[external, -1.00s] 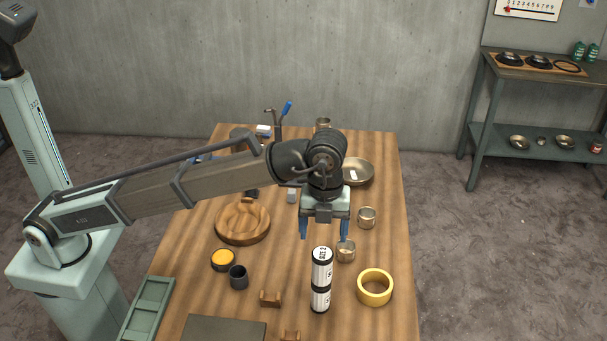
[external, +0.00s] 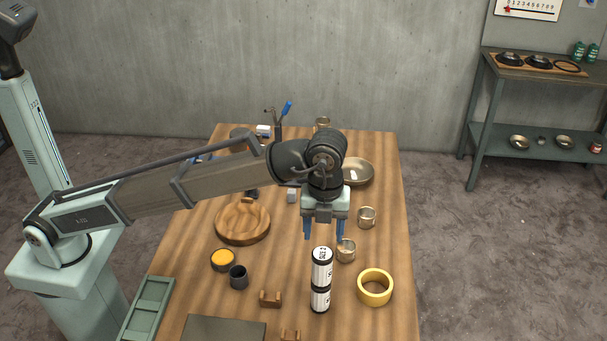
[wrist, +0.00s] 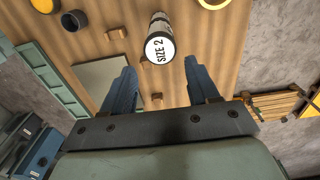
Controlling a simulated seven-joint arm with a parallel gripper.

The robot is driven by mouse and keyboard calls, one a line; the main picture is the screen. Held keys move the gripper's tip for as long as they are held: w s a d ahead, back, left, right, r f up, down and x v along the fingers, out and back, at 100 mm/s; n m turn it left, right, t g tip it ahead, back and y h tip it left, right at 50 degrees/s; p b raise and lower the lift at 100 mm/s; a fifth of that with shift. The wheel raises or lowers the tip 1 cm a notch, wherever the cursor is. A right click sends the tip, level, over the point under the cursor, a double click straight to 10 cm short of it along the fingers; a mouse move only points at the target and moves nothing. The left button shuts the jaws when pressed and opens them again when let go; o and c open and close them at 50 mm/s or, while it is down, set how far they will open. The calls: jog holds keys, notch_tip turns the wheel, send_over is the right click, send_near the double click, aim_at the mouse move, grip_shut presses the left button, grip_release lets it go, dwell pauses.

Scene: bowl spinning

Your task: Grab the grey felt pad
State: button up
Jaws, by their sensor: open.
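A flat grey rectangular sheet (external: 223,329), which looks like the felt pad, lies at the table's front edge, cut off by the bottom of the external view. It also shows in the wrist view (wrist: 98,80), partly behind a finger. A small grey block (external: 291,196) lies farther back, left of my gripper; I cannot tell its material. My gripper (external: 324,238) is open with nothing visible between its blue fingers. It hangs above the table behind the labelled cylinder, well back and to the right of the flat sheet. The wrist view shows both fingers (wrist: 160,66) apart.
A black-and-white cylinder (external: 321,280) stands in front of my gripper. A yellow ring (external: 375,287), metal cups (external: 346,251) and wooden blocks (external: 270,299) are nearby. A wooden dish (external: 242,223), orange-topped tin (external: 222,260), dark cup (external: 238,277) and green tray (external: 147,308) lie left.

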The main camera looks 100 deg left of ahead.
jog(key=a+f+n, duration=0.1)
jog(key=a+n, duration=0.1)
jog(key=a, duration=1.1)
jog(key=n, duration=0.3)
send_over(292, 191)
notch_tip(292, 191, down, 9)
jog(key=f+m, duration=0.1)
jog(key=f, duration=0.2)
jog(key=f+m, duration=0.2)
jog(key=f, duration=0.1)
jog(key=f+m, duration=0.2)
jog(key=f, duration=0.1)
jog(key=shift+s+d+f, duration=0.15)
jog(key=shift+s+d, duration=0.05)
jog(key=shift+w+a+f, duration=0.1)
jog(key=shift+f, duration=1.4)
jog(key=shift+w+a+f, duration=0.1)
jog(key=shift+f, duration=1.35)
